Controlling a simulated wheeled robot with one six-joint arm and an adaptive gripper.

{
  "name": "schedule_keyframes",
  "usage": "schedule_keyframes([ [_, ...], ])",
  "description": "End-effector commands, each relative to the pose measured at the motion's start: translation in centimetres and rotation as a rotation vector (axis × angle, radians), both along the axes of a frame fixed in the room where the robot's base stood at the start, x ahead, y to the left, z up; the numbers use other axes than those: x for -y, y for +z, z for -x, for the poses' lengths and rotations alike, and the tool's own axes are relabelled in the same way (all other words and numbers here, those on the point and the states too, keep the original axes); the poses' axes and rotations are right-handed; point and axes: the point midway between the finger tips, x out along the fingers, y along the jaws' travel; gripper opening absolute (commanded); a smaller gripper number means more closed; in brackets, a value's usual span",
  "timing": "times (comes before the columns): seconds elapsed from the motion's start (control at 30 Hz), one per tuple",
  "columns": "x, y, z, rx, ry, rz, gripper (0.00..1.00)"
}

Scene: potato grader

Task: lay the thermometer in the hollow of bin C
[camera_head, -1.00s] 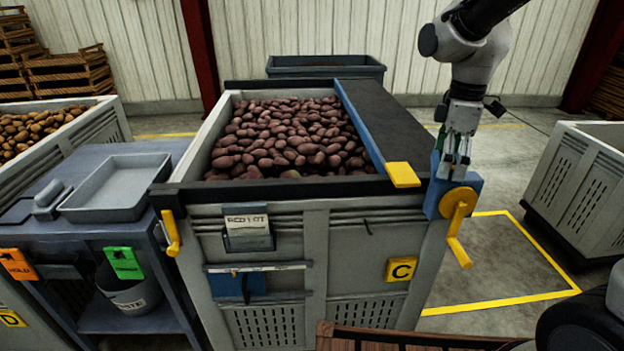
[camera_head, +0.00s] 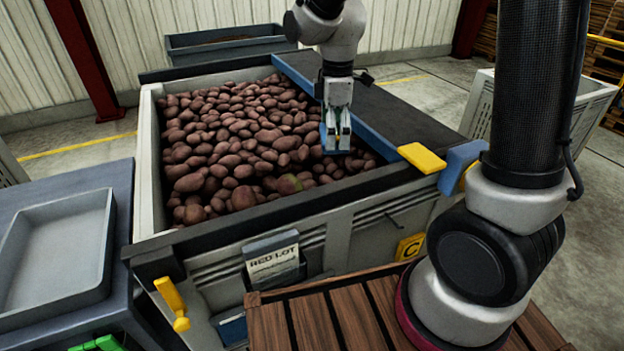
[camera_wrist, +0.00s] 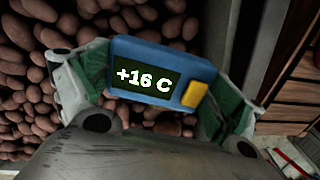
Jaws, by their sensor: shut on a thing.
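My gripper (camera_head: 337,134) is over the right part of bin C (camera_head: 222,232), pointing down. It is shut on the thermometer (camera_wrist: 145,85), a blue box with a dark display reading "+16 C" and a yellow button. Green finger pads grip its two ends in the wrist view. In the head view the thermometer (camera_head: 328,148) shows as a small blue patch at the fingertips, close above the potatoes; I cannot tell whether it touches them. Bin C is grey with a yellow C plate (camera_head: 409,247) and is heaped with red potatoes (camera_head: 225,140). I cannot make out the hollow clearly.
A grey tray (camera_head: 58,250) is at left. A slatted wooden surface (camera_head: 340,320) is in front.

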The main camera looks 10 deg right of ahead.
Motion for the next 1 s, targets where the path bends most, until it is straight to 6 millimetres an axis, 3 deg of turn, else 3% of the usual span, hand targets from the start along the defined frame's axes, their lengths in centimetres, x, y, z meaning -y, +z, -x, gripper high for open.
schedule_keyframes([
  [0.8, 0.1, -11.7, 0.2, -0.002, 0.000, 0.002, 0.66],
  [1.0, 0.0, -12.3, 0.1, 0.001, 0.000, -0.001, 0.66],
])
